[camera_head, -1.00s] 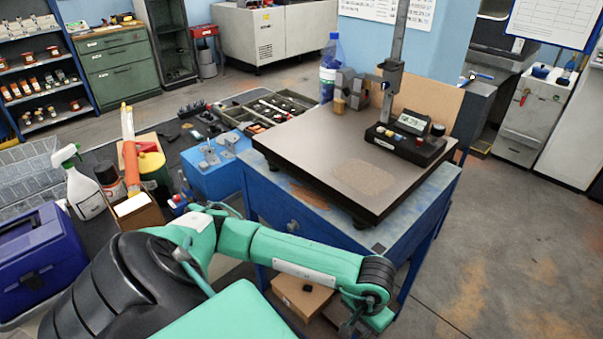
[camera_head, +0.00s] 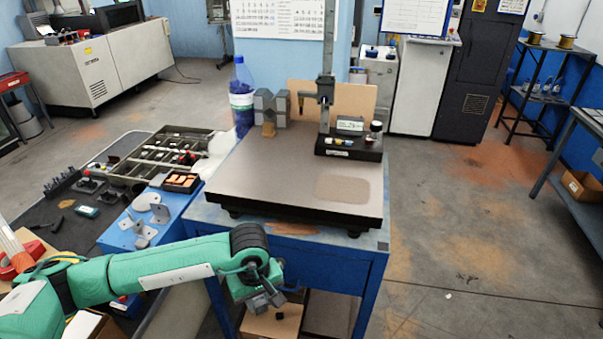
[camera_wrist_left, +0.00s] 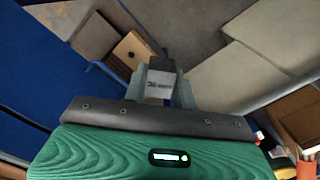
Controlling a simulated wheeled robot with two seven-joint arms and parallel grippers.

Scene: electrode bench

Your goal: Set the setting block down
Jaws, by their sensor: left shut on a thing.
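My left gripper (camera_head: 266,300) hangs low in front of the blue stand, below the level of the dark-edged surface plate (camera_head: 255,185). In the left wrist view the gripper (camera_wrist_left: 163,92) is shut on the setting block (camera_wrist_left: 160,86), a small grey block with dark printing on its pale face. The block sits between the two fingers, clear of any surface that I can make out. In the head view I cannot pick the block out from the fingers. My right gripper is in neither view.
A height gauge (camera_head: 348,147) stands at the plate's back right. Grey blocks (camera_head: 270,108) and a blue-capped bottle (camera_head: 242,100) are at its back left. The plate's middle and front are clear. A cardboard box (camera_head: 268,325) lies low under the stand.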

